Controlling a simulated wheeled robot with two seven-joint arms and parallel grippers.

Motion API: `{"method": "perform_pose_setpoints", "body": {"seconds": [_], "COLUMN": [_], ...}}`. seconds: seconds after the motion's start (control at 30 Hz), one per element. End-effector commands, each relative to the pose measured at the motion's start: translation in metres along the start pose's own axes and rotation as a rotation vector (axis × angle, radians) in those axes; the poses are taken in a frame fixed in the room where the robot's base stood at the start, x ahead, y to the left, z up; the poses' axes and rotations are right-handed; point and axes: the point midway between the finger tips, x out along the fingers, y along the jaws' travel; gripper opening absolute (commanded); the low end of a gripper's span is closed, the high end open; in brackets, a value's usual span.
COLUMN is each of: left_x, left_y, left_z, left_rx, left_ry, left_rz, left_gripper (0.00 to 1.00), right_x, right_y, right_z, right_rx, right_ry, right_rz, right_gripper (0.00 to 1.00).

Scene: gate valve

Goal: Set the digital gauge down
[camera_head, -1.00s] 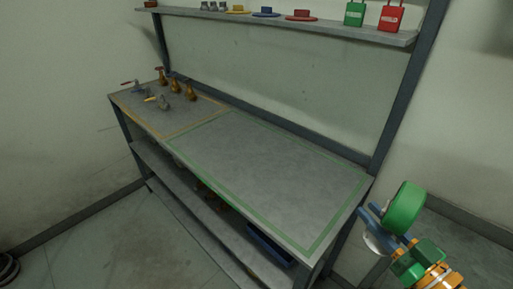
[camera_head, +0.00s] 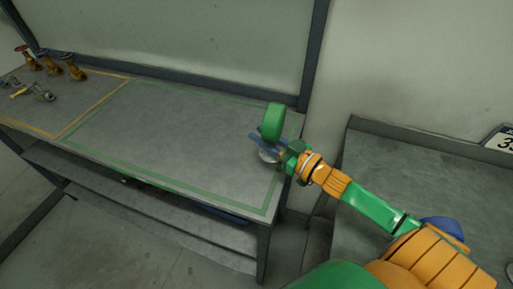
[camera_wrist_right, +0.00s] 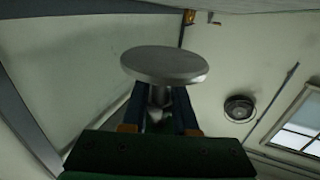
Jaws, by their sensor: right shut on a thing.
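The digital gauge has a round green head (camera_head: 272,120) and a silver disc-shaped flange (camera_head: 267,156) at its lower end. My right gripper (camera_head: 268,144) is shut on it between head and flange, its blue fingers around the stem. The gauge is roughly upright, over the right end of the bench's green-outlined area (camera_head: 170,145). In the head view I cannot tell how far the flange is from the top. In the right wrist view the flange (camera_wrist_right: 165,65) and its stem show between the fingers; the green head is hidden. My left gripper is not in view.
The green-outlined area is otherwise bare. Several brown fittings (camera_head: 50,66) and small valves (camera_head: 40,93) are at the bench's left end, by the orange outline. A grey surface (camera_head: 420,190) with a raised back edge lies to the right. A lower shelf (camera_head: 150,215) runs under the bench.

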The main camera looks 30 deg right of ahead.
Motion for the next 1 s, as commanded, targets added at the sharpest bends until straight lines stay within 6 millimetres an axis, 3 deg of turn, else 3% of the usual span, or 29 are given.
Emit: {"method": "perform_pose_setpoints", "body": {"seconds": [0.2,0.33,0.57,0.6,0.7,1.0], "left_x": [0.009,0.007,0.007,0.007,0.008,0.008], "left_y": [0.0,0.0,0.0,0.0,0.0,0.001], "left_z": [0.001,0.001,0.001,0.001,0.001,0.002], "left_rx": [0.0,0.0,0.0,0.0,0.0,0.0], "left_ry": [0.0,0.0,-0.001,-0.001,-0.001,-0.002], "left_rz": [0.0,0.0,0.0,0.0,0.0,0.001], "left_gripper": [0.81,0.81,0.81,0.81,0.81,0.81], "right_x": [0.022,0.021,0.021,0.02,0.02,0.018], "right_y": [0.005,0.004,0.004,0.004,0.004,0.004], "right_z": [0.026,0.05,0.055,0.056,0.056,0.056], "right_rx": [-0.001,0.003,0.0,0.0,0.0,0.0], "right_ry": [0.005,0.003,0.003,0.001,0.001,0.002], "right_rz": [-0.001,-0.001,-0.003,-0.003,-0.002,-0.002], "right_gripper": [0.0,0.0,0.0,0.35,0.57,0.57]}}
